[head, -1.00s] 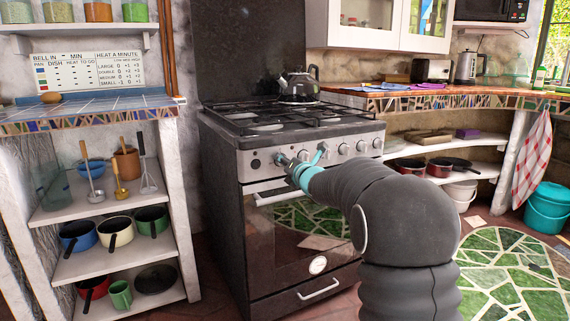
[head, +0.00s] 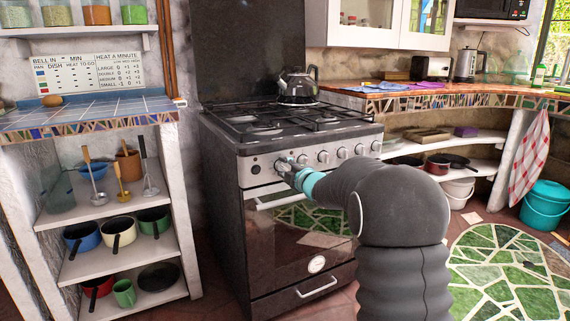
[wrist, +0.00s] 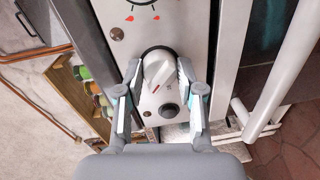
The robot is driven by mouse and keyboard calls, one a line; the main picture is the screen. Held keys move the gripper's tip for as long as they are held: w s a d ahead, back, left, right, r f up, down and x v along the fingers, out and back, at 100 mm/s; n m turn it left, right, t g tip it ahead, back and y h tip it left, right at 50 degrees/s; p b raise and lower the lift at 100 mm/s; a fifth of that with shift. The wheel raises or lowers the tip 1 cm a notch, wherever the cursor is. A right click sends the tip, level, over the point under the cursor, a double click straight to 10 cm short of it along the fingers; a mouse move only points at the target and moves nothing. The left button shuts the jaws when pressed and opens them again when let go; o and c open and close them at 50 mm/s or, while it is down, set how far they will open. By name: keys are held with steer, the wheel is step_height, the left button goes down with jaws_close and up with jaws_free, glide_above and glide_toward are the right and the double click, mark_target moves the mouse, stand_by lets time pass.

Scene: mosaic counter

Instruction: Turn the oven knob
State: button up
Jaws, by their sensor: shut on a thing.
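The oven (head: 310,255) is a dark cooker with a silver control panel (head: 330,145) and a row of several silver knobs. My gripper (head: 284,167) is at the left end of this row. In the wrist view my gripper (wrist: 159,76) has one finger on each side of a round white-grey oven knob (wrist: 157,68) with a raised grip bar, and is shut on it. The bar stands tilted in that view. In the head view my gripper mostly hides this knob. A dark round button (wrist: 169,110) sits beside the knob on the panel.
The oven door handle (head: 268,201) runs just below the panel, and it also shows at right in the wrist view (wrist: 285,75). A kettle (head: 298,86) stands on the hob. Open shelves with pots (head: 118,233) stand left of the oven.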

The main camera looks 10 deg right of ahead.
steer(key=m+p, duration=0.2)
steer(key=m, duration=0.2)
steer(key=shift+d+r, duration=0.1)
steer(key=shift+r, duration=0.05)
steer(key=shift+f+m+y+p, duration=0.2)
steer(key=shift+m+y+p, duration=0.2)
steer(key=shift+m+p, duration=1.6)
steer(key=shift+m+b, duration=0.6)
steer(key=shift+m, duration=0.1)
steer(key=o, duration=1.1)
steer(key=shift+o, duration=0.2)
steer(key=v, duration=1.2)
steer(key=shift+d, duration=0.15)
